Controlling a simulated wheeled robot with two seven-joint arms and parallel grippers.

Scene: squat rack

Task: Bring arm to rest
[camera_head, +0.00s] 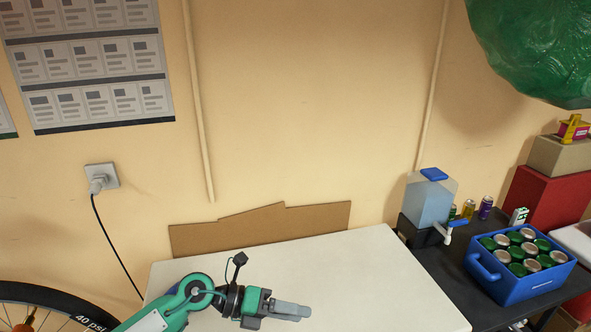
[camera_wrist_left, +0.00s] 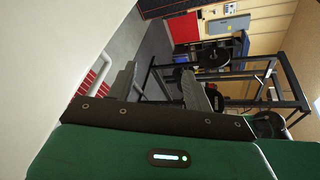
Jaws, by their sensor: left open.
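My left arm, green and grey, comes in from the lower left in the head view and reaches over the white table (camera_head: 370,280). My left gripper (camera_head: 305,311) points to the right above the table top, with nothing seen between its grey fingers. In the left wrist view, a green body with a small lit indicator fills the bottom, and a squat rack (camera_wrist_left: 225,85) stands beyond across the room. My right gripper is in neither view.
A brown cardboard piece (camera_head: 260,228) leans on the wall behind the table. At right, a dark table (camera_head: 445,268) holds a blue crate of cans (camera_head: 530,288) and a water container (camera_head: 430,200). A bicycle wheel (camera_head: 60,300) is at lower left.

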